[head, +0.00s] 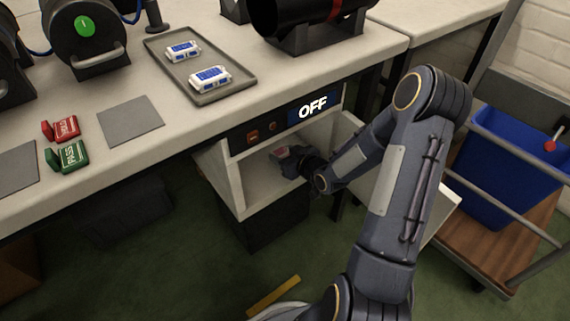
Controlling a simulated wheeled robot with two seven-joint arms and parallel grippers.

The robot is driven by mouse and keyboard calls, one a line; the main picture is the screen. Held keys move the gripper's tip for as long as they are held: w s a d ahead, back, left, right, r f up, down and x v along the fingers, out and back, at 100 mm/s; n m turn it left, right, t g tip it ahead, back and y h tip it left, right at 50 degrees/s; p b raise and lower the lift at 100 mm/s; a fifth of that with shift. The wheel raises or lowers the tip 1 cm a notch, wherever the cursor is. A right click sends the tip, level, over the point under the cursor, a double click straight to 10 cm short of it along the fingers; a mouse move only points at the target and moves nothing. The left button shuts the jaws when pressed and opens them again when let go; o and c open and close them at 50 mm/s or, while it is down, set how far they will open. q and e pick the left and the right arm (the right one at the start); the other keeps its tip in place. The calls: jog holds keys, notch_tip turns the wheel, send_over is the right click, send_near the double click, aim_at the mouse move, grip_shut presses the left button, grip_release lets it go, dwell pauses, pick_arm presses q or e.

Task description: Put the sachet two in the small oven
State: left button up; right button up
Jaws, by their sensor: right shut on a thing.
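The small oven (229,187) is a white open-fronted box under the bench, with a dark panel and a lit display reading OFF (313,108). Its door (385,185) stands open to the right, partly behind my right arm. My right gripper (287,158) reaches into the oven opening, above the oven floor. It is shut on a small pale and reddish thing, likely the sachet (281,152), mostly hidden by the fingers. Any marking on it is too small to read. I cannot tell whether it touches the oven floor. My left gripper is not in view.
A tray (216,94) on the bench holds two white-and-blue packs. Red (62,129) and green PASS (70,157) blocks sit beside grey mats (131,121). A cart with a blue bin (505,150) is at right.

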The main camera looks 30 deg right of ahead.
jog(key=shift+w+d+f+b, duration=0.15)
jog(key=shift+f+b, duration=0.4)
jog(key=shift+f, duration=0.4)
jog(key=shift+w+d+f+b, duration=0.1)
jog(key=shift+f+b, duration=0.45)
jog(key=shift+f, duration=0.35)
jog(key=shift+f, duration=0.1)
jog(key=shift+f+b, duration=0.15)
jog(key=shift+b, duration=0.15)
jog(key=o, duration=1)
jog(key=shift+r, duration=0.2)
